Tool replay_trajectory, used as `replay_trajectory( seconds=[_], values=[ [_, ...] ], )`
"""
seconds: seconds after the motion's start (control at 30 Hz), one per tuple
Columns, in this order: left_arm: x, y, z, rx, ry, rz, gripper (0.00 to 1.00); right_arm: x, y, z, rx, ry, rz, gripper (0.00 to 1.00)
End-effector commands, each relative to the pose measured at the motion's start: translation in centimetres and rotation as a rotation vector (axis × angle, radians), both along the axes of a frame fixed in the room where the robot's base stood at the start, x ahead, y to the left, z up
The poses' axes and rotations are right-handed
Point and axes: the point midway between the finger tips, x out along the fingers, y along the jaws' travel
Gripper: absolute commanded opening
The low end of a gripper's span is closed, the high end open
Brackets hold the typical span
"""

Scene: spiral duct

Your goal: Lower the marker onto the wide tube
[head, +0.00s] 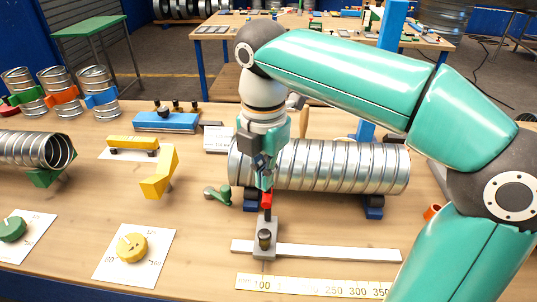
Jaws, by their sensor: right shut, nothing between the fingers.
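The wide tube (335,166), a shiny spiral duct, lies crosswise right of centre on blue supports with dark rollers. My right gripper (264,184) points down in front of the tube's left part, its fingers shut with nothing between them. Just below the fingertips is a small red piece with a dark lower part, which looks like the marker (267,199). It sits at the back of a grey slider block (265,238) with a dark knob, on a pale rail. Whether the fingertips touch the red piece, or the marker touches the tube, I cannot tell. My left gripper is not in view.
A yellow scale strip (315,286) lies in front of the rail. A green lever (217,194) is left of the tube. Yellow brackets (160,174), a yellow dial (132,247), a green dial (12,229) and a narrower tube (30,149) occupy the left.

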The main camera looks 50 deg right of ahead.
Motion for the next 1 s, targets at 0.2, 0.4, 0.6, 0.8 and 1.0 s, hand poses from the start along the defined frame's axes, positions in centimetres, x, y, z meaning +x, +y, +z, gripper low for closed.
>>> replay_trajectory(
  seconds=[0.2,0.4,0.6,0.8,1.0],
  values=[
    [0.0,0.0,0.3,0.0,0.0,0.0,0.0,0.6,-0.7,-0.1,0.0,0.001,-0.001,0.0],
    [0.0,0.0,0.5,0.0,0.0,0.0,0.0,1.1,-1.4,-0.3,0.0,0.0,-0.001,0.0],
    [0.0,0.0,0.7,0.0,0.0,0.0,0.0,1.5,-2.0,-0.4,0.0,0.001,-0.002,0.0],
    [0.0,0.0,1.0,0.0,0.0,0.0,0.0,2.1,-2.6,-0.5,0.0,0.0,-0.002,0.0],
    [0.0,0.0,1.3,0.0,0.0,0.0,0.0,2.5,-3.2,-0.7,0.0,0.0,-0.001,0.0]
  ],
)
